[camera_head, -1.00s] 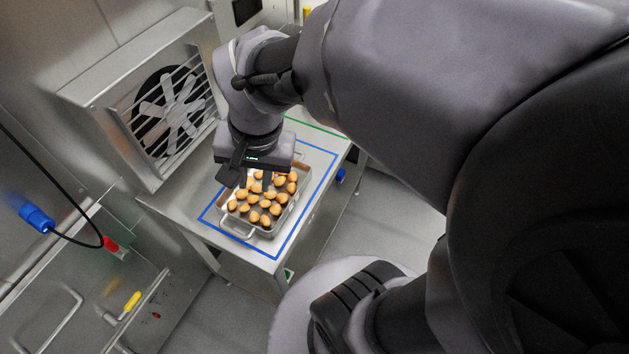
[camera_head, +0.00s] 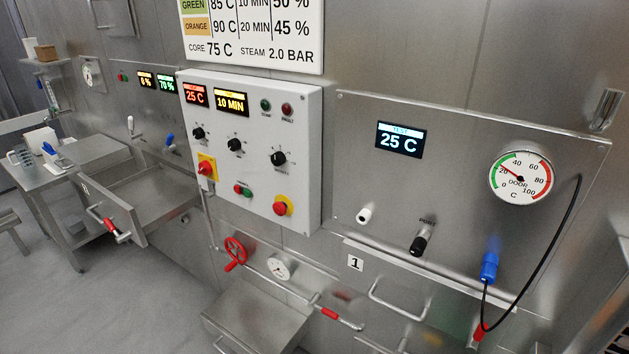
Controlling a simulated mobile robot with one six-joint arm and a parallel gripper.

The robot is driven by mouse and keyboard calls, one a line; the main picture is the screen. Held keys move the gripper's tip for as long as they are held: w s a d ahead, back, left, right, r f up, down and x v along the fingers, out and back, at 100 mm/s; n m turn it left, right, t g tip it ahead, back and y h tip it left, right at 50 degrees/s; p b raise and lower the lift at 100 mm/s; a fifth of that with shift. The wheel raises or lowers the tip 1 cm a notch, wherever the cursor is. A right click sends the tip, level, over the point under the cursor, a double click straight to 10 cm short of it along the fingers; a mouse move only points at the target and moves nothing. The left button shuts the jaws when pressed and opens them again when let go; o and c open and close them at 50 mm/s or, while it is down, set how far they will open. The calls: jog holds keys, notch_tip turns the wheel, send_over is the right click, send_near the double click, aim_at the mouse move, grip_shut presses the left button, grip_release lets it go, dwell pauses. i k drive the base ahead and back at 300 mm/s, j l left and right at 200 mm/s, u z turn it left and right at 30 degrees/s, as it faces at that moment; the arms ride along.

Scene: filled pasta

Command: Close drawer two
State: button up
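No label reading two can be made out, so I cannot tell which drawer is drawer two. At the left, a steel drawer (camera_head: 165,205) stands out from the wall panel, open at the top, with a red-gripped handle bar at its front. Low in the middle, a second steel box-like drawer (camera_head: 262,318) also juts out; its front runs off the bottom edge. My gripper is outside the view, so its fingers and any hold are hidden.
A white control box (camera_head: 250,150) with knobs and a red stop button stands out from the wall. A red handwheel (camera_head: 235,250) and a red-gripped lever (camera_head: 330,313) project below. A black cable (camera_head: 555,250) loops at right. Open floor (camera_head: 130,310) lies lower left.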

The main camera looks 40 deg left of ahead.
aim_at(144, 200)
jog(key=u, duration=2.75)
